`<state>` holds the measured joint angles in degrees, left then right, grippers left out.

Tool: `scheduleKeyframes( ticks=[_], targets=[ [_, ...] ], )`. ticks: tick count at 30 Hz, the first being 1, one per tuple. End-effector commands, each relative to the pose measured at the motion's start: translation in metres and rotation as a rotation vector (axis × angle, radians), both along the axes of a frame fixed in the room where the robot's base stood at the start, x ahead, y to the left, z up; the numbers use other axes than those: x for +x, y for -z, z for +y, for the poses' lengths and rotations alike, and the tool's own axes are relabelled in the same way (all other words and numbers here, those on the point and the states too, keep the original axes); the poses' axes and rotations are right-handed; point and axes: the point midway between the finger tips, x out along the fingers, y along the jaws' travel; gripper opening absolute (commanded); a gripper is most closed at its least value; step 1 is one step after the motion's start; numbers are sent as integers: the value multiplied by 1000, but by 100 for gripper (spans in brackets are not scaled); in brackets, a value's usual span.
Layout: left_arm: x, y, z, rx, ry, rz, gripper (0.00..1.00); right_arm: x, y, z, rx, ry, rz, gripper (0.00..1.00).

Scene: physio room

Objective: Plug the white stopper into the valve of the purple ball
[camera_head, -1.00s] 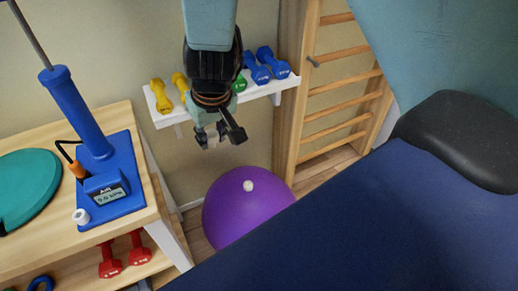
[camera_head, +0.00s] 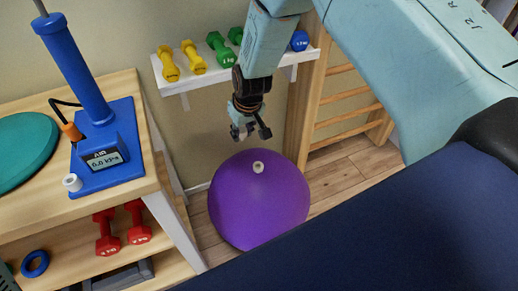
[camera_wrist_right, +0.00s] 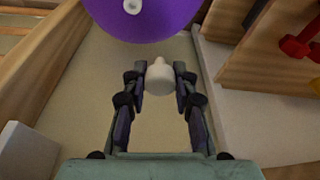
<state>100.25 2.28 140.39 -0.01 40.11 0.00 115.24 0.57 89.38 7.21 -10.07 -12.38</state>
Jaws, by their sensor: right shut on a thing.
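The purple ball (camera_head: 259,205) rests on the floor between the wooden bench and the blue couch. Its pale round valve (camera_head: 258,167) faces up near the top, with a dark hole. In the right wrist view the ball (camera_wrist_right: 150,22) and valve (camera_wrist_right: 132,6) show at the top edge. My right gripper (camera_head: 250,131) hangs above the ball, apart from it and slightly left of the valve. In the wrist view its fingers (camera_wrist_right: 161,74) are shut on the white stopper (camera_wrist_right: 160,80), narrow end pointing towards the ball. The stopper is hard to make out in the head view. My left gripper is out of view.
A shelf (camera_head: 205,78) with dumbbells is behind. Wall bars (camera_head: 345,105) stand behind right; the dark blue couch (camera_head: 390,230) fills the lower right.

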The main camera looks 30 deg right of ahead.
Motion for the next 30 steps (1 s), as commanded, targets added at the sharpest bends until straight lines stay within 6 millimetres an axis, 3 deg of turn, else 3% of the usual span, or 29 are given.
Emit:
scheduleKeyframes(
  ticks=[1,3,9,20,30],
  targets=[
    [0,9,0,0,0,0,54,3,21,-9,1,5,2,2],
    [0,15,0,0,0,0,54,7,41,-20,2,6,1,2],
    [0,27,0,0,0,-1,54,12,82,-47,0,11,-1,2],
    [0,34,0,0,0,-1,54,14,101,-60,0,11,-2,2],
    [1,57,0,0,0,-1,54,13,129,-59,0,11,-2,2]
  ],
)
